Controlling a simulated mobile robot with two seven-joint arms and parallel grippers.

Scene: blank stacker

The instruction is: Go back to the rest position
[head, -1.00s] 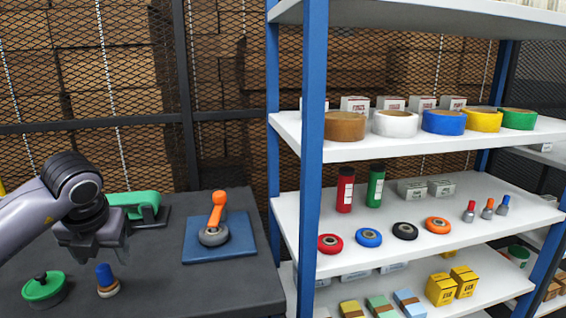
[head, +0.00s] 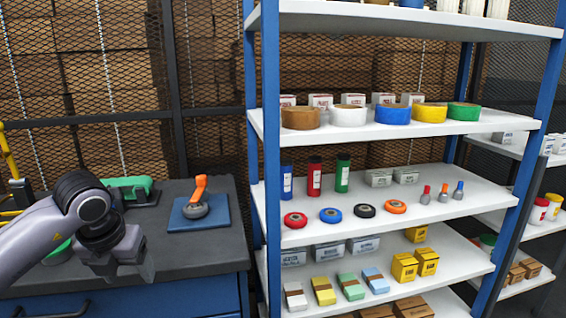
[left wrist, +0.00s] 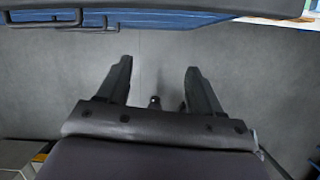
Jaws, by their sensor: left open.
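My left gripper (head: 122,270) is at the lower left of the head view, in front of the dark workbench (head: 190,254). In the left wrist view its two fingers (left wrist: 160,82) stand apart with nothing between them, above bare grey floor. My right gripper is not in view.
On the bench lie an orange-handled tool (head: 197,197) on a blue plate (head: 217,212) and a green tape dispenser (head: 128,186). A green round object (head: 58,252) is partly hidden by my left arm. A blue-post shelf (head: 255,193) with tape rolls, bottles and boxes stands right of the bench.

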